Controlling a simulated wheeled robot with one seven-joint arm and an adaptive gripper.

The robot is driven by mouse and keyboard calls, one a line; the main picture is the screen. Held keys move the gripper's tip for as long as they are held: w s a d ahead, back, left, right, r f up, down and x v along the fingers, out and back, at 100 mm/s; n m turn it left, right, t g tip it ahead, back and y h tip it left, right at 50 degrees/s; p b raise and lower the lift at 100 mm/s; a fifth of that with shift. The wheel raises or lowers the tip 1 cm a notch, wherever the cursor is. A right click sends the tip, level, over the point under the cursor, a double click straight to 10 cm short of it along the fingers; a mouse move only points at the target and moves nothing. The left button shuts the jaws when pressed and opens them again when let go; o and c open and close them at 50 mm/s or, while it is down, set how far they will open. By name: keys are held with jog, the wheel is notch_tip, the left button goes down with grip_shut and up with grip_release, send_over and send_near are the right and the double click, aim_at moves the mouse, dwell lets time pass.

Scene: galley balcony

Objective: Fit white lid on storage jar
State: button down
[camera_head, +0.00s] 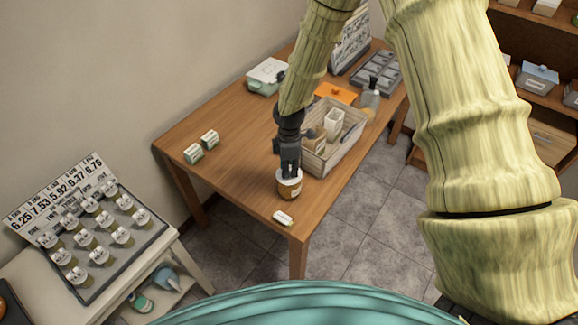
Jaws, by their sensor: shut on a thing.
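The lid shows as a pale rim around the fingertips, at the jar's mouth. The fingers hide most of the lid. I cannot tell whether it is seated or just above the rim.
A small white labelled piece (283,218) lies in front of the jar. A pale crate (345,150) with items stands close behind, right of my gripper. Two small green-and-white boxes (194,153) sit at left. The table's (235,180) left middle is clear.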

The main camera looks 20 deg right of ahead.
jog(key=c, duration=1.1)
grip_release()
jog(key=shift+c, duration=0.2)
notch_tip(320, 180, up, 12)
